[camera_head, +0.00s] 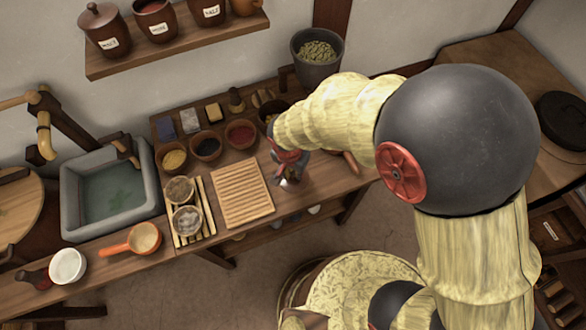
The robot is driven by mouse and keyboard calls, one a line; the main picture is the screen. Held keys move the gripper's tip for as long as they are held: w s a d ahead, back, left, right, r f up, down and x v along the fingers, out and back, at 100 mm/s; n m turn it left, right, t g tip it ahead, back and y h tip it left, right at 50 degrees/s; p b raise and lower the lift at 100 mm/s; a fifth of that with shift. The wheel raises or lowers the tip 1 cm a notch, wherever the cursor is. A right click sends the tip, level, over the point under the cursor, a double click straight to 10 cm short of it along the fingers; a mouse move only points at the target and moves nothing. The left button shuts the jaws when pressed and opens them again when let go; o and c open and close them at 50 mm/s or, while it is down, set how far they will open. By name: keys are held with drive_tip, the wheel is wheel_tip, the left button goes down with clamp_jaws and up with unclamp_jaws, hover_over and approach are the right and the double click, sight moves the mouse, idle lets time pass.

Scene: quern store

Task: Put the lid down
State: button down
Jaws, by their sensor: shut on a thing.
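My gripper (289,168) is over the wooden workbench, just right of a ribbed wooden board (242,193). It points down and is shut on the lid (291,181), a small dark shape at its fingertips. The lid is mostly hidden by the gripper and too small to make out in detail. I cannot tell whether it touches the bench top (320,172) or hangs just above it.
Bowls of red (240,133) and yellow (174,158) powder stand behind the board. Two round containers (187,220) sit on slats to its left, beside a grey sink (108,190). A large pot (317,68) stands behind my arm. Bare bench shows right of the gripper.

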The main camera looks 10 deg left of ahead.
drive_tip(key=w+f, duration=0.3)
drive_tip(key=w+a+f+b, duration=0.1)
drive_tip(key=w+f, duration=0.2)
drive_tip(key=shift+a+f+b, duration=0.15)
drive_tip(key=shift+f+b, duration=0.05)
drive_tip(key=shift+b, duration=0.1)
drive_tip(key=shift+w+f+b, duration=0.1)
drive_tip(key=shift+f+b, duration=0.4)
drive_tip(key=shift+f, duration=1.05)
drive_tip(key=shift+f, duration=0.1)
drive_tip(key=c, duration=1.7)
unclamp_jaws()
